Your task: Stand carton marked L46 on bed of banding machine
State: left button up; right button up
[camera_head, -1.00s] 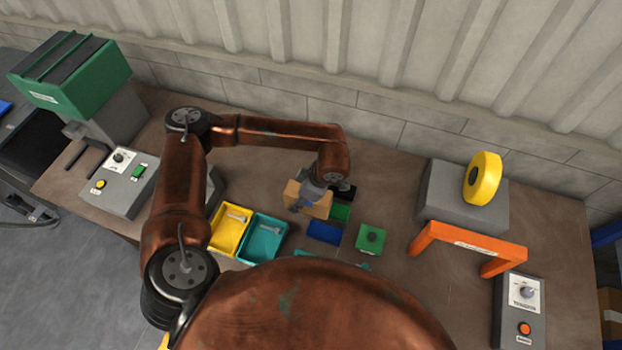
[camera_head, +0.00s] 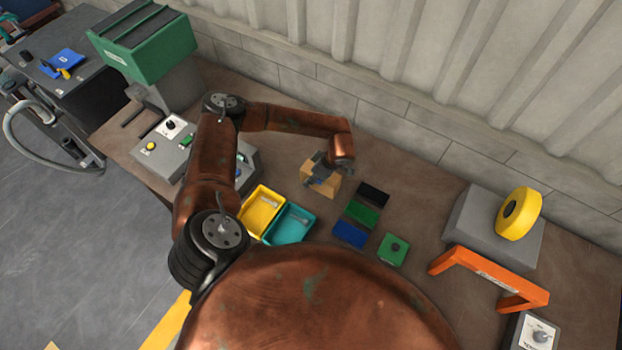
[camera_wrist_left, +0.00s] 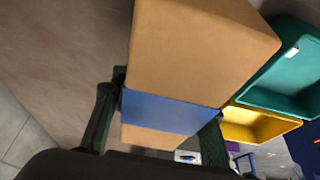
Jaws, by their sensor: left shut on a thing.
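A tan carton (camera_head: 327,184) is held in my left gripper (camera_head: 321,169) over the bench, left of the colour pads. In the left wrist view the carton (camera_wrist_left: 200,45) fills the middle, with a blue band (camera_wrist_left: 170,112) across it between the dark fingers (camera_wrist_left: 160,128). No L46 mark can be read. At the right, an orange arch (camera_head: 487,276) stands by a grey block with a yellow reel (camera_head: 519,213); this looks like the banding machine. Its bed under the arch is partly hidden. My right gripper is not in view.
Black (camera_head: 374,193), green (camera_head: 362,213) and blue (camera_head: 350,235) pads lie in a row, with a green block (camera_head: 393,250) beside them. Yellow (camera_head: 260,213) and teal (camera_head: 290,225) trays stand left. A green-topped machine (camera_head: 150,45) is far left. Bench between pads and arch is mostly clear.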

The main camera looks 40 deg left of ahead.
pick_arm(q)
jog(key=shift+a+f, duration=0.1)
jog(key=shift+a, duration=0.1)
jog(key=f, duration=0.1)
jog(key=f+p, duration=0.1)
jog(key=f, duration=0.1)
jog(key=shift+w+a+f, duration=0.2)
jog(key=shift+w, duration=0.15)
jog(key=shift+s+f, duration=0.2)
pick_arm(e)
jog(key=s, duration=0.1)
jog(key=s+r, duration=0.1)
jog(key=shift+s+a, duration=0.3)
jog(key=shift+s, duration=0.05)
pick_arm(q)
jog(key=o, duration=1.1)
jog(key=shift+w+f, duration=0.1)
jog(key=shift+f, duration=0.1)
jog(key=shift+o, duration=2.2)
jog(key=shift+r, duration=0.1)
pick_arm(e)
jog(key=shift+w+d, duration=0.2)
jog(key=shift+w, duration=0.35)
